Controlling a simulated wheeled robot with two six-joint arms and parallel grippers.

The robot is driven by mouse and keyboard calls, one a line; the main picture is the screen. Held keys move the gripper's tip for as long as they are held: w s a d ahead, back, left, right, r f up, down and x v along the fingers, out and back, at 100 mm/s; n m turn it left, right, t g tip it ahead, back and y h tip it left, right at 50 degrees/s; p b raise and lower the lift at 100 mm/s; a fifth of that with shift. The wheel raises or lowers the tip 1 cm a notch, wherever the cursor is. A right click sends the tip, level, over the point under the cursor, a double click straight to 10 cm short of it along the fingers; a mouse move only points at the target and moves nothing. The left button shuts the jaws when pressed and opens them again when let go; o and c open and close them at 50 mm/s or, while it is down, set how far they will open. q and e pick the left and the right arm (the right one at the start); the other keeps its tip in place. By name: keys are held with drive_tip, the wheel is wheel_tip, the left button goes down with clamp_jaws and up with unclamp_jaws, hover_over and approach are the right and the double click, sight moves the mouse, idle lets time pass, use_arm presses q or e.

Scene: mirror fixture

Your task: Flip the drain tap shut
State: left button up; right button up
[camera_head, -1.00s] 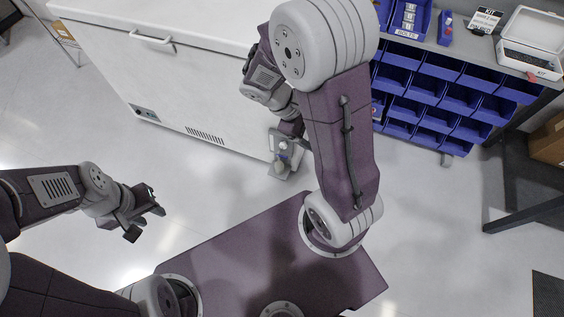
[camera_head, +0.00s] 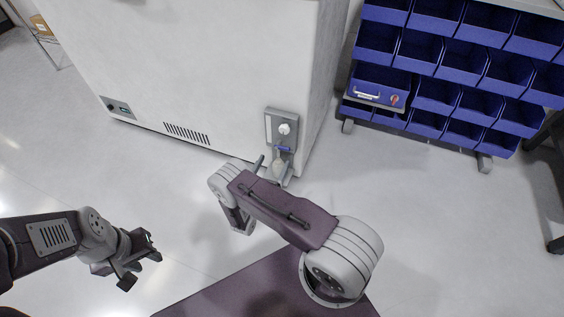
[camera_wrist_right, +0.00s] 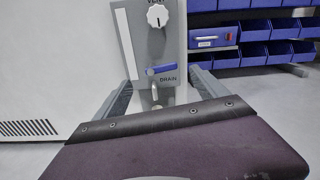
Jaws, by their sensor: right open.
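The drain tap has a blue lever (camera_head: 283,149) and sits low on a grey panel (camera_head: 268,128) at the white cabinet's front corner. In the right wrist view the blue lever (camera_wrist_right: 161,70) lies roughly sideways above a metal spout (camera_wrist_right: 155,91), by the word DRAIN. A white round knob (camera_wrist_right: 157,16) is above it. My right gripper (camera_head: 272,172) is low in front of the panel; in the wrist view its two fingers (camera_wrist_right: 160,88) are apart, one on each side of the tap. Contact cannot be told. My left gripper (camera_head: 141,264) is open and empty at lower left.
The white cabinet (camera_head: 190,70) stands behind the panel, with a vent grille (camera_head: 187,133) low on its front. A rack of blue bins (camera_head: 455,60) stands to the right, with a blue case (camera_head: 378,88) in it. The floor between is clear.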

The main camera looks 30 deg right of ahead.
sight(282, 149)
drive_tip(key=shift+f, duration=0.15)
drive_tip(key=b+x, duration=0.4)
drive_tip(key=x, duration=0.4)
drive_tip(key=shift+w+d+f+b, duration=0.1)
drive_tip(key=shift+w+d+b, duration=0.1)
drive_tip(key=shift+b, duration=0.15)
drive_tip(key=shift+w+d, duration=0.15)
drive_tip(key=shift+d, duration=0.05)
drive_tip(key=c, duration=1.4)
drive_tip(key=shift+r+m+p, duration=0.25)
drive_tip(key=shift+m+p, duration=0.05)
drive_tip(key=shift+p, duration=0.1)
drive_tip(key=shift+f+m, duration=0.2)
drive_tip(key=shift+m, duration=0.3)
drive_tip(key=o, duration=1.4)
